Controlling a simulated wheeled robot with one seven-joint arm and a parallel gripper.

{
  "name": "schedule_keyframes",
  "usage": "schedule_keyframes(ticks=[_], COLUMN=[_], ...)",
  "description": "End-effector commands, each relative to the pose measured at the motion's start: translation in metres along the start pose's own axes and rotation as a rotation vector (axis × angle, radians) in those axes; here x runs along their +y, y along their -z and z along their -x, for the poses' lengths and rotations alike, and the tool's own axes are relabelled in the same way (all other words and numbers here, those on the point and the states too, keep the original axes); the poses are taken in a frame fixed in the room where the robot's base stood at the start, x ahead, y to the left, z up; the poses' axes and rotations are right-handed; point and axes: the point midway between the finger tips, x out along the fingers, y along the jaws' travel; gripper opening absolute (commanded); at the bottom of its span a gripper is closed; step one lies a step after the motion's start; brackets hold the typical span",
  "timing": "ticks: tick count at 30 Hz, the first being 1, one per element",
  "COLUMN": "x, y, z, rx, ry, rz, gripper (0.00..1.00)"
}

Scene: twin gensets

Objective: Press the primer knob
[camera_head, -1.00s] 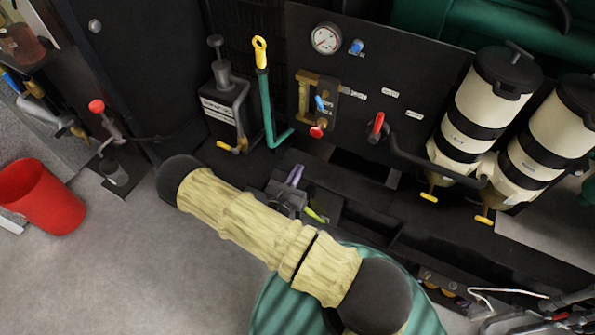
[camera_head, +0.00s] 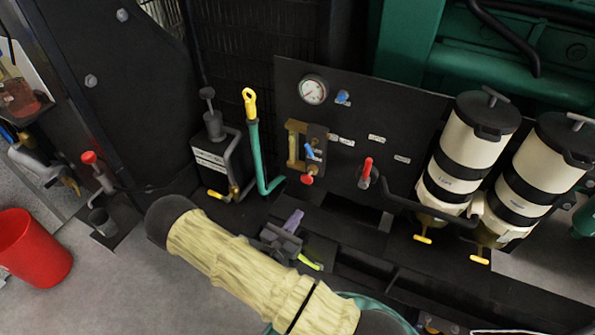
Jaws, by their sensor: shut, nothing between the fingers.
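No label for a primer knob is readable. A black plunger knob (camera_head: 207,93) stands upright on a grey cylinder on a black labelled box (camera_head: 211,163), left of the gauge panel; it may be the primer knob. Its top is unobstructed and nothing touches it. A red knob on a grey stem (camera_head: 88,157) stands farther left. My arm in its pale yellow sleeve crosses the lower middle.
The black panel (camera_head: 408,112) carries a gauge (camera_head: 313,90), a blue knob and a red lever (camera_head: 366,168). A teal lever with yellow grip (camera_head: 250,103) rises beside the box. Two cream filter canisters (camera_head: 463,151) stand right. A red bucket (camera_head: 33,250) sits on open floor.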

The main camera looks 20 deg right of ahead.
Motion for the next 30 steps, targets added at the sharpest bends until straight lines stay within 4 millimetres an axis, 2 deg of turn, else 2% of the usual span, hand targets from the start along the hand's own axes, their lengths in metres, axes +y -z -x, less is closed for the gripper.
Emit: schedule_keyframes(ticks=[4,8,12,16,23,30], x=[-0.035,-0.07,-0.1,-0.119,-0.125,-0.104], y=[-0.031,-0.053,-0.072,-0.086,-0.108,-0.141], z=[-0.011,-0.008,0.005,0.025,0.06,0.083], rx=[0.052,0.127,0.226,0.327,0.519,0.708], ry=[0.268,0.531,0.789,1.008,1.327,1.549], rz=[-0.081,-0.176,-0.302,-0.444,-0.755,-1.168], gripper=[0.0,0.0,0.0,0.0,0.0,0.0])
